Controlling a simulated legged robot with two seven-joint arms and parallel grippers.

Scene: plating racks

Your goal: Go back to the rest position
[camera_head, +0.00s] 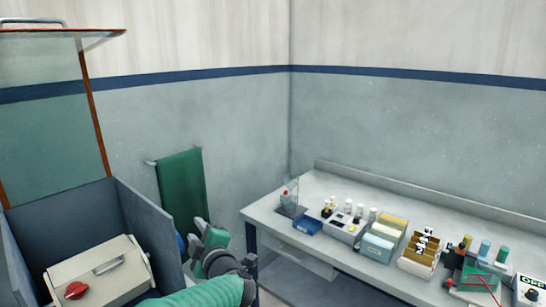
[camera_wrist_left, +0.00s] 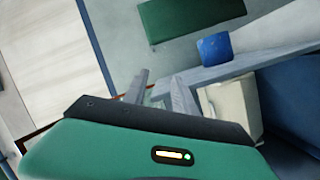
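My left gripper (camera_head: 196,236) shows low in the middle of the head view, beside the grey-walled enclosure and in front of the green towel. In the left wrist view its two fingers (camera_wrist_left: 160,88) stand apart with nothing between them. It is clear of the bench and touches nothing that I can see. My left forearm comes in from the bottom edge of the head view. My right gripper is in neither view.
A grey enclosure (camera_head: 136,222) holding a beige box (camera_head: 98,274) with a red knob stands at left. A green towel (camera_head: 182,185) hangs on the wall. A long bench (camera_head: 330,182) at right carries racks, a blue tray (camera_head: 307,225) and bottles. Floor shows between them.

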